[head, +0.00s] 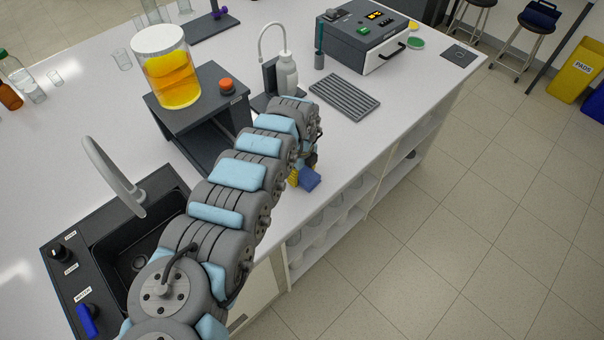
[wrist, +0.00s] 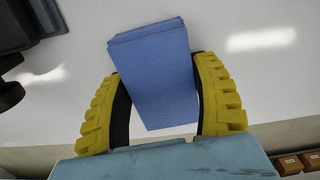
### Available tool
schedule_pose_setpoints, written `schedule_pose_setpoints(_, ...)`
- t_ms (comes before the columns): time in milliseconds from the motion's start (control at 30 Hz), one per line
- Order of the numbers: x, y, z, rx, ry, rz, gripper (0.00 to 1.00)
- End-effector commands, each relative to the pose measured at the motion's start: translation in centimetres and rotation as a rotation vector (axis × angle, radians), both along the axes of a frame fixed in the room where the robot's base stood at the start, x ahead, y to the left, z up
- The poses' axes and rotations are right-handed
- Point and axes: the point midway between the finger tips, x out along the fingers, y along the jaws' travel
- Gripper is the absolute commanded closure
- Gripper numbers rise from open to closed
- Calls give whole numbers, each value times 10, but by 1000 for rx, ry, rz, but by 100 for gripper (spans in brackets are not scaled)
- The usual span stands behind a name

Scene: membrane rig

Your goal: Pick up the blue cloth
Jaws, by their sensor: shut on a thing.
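The blue cloth (wrist: 155,75) is a folded rectangular pad. In the wrist view it lies between the two yellow ribbed fingers of my gripper (wrist: 163,100), which close on its sides. In the head view the blue cloth (head: 309,179) shows at the end of my arm, near the front edge of the white bench. My gripper (head: 298,180) is mostly hidden behind my arm there, with a little yellow finger showing. Whether the cloth touches the bench top is hard to tell.
A black sink (head: 135,255) lies left of my arm. A jar of orange liquid (head: 170,75) stands on a dark stand (head: 205,100). A wash bottle (head: 287,75), a grey ribbed mat (head: 344,96) and a control box (head: 362,42) stand further back. Open shelves lie below the bench edge.

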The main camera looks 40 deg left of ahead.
Motion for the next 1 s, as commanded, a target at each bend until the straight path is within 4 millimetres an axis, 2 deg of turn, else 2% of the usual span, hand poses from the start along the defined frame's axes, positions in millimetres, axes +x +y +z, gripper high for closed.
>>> schedule_pose_setpoints(167, 0, 2, 11, 3, -1, 1, 69)
schedule_pose_setpoints(333, -1, 2, 32, 3, 1, 1, 69)
schedule_pose_setpoints(700, -29, -5, 69, 4, 0, 1, 69)
schedule_pose_setpoints(1000, -47, -11, 89, 3, 0, 1, 69)
